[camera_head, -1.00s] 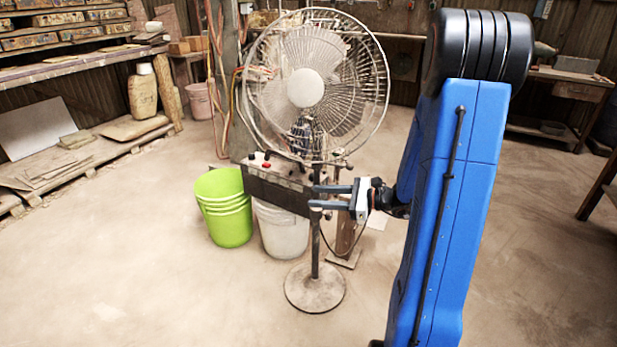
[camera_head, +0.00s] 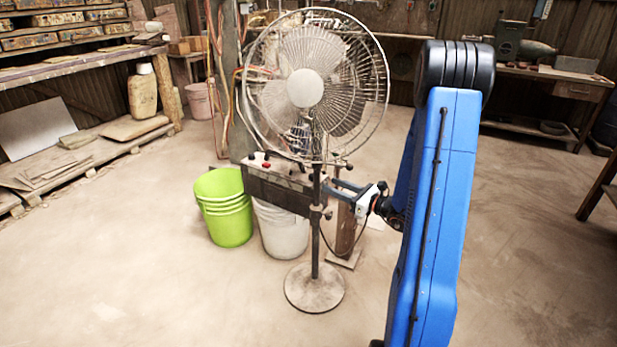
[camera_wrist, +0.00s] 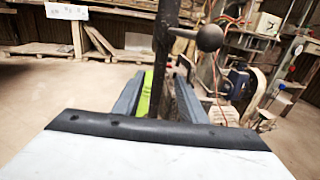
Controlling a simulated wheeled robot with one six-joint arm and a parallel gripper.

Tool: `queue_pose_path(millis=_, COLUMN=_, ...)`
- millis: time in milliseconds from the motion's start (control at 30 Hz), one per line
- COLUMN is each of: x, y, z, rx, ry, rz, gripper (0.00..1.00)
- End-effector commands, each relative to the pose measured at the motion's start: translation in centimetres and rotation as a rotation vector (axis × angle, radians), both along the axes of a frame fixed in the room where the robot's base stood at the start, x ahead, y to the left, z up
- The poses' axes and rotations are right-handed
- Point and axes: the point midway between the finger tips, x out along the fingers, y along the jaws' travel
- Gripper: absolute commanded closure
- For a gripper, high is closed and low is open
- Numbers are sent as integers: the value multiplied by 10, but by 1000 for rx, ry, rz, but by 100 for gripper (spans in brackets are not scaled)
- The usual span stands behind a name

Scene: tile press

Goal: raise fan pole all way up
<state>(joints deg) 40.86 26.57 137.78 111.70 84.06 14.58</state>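The standing fan (camera_head: 306,88) has a wire-caged head on a thin upright pole (camera_head: 315,245) with a round base (camera_head: 315,290). A collar with a small knob (camera_head: 328,214) sits partway up the pole. My gripper (camera_head: 331,187) is at the pole's right side, just above that collar, and tilted. In the wrist view the dark pole (camera_wrist: 163,50) runs down between the two open fingers (camera_wrist: 157,98), with a gap beside it. A round dark knob (camera_wrist: 209,38) sticks out to the pole's right there. Whether a finger touches the pole cannot be told.
A dark control box with a red button (camera_head: 275,182) stands behind the pole. Stacked green buckets (camera_head: 224,207) and a white bucket (camera_head: 282,230) stand behind left. Shelves (camera_head: 80,60) line the left wall. The floor in front and to the right is clear.

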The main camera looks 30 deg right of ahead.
Motion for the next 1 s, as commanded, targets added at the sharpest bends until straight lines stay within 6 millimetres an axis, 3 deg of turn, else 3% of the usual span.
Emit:
queue_pose_path(millis=600, x=88, y=45, z=0, rx=0, ry=-1, rz=3, gripper=62)
queue_pose_path(millis=1000, x=106, y=54, z=0, rx=-1, ry=0, rz=0, gripper=62)
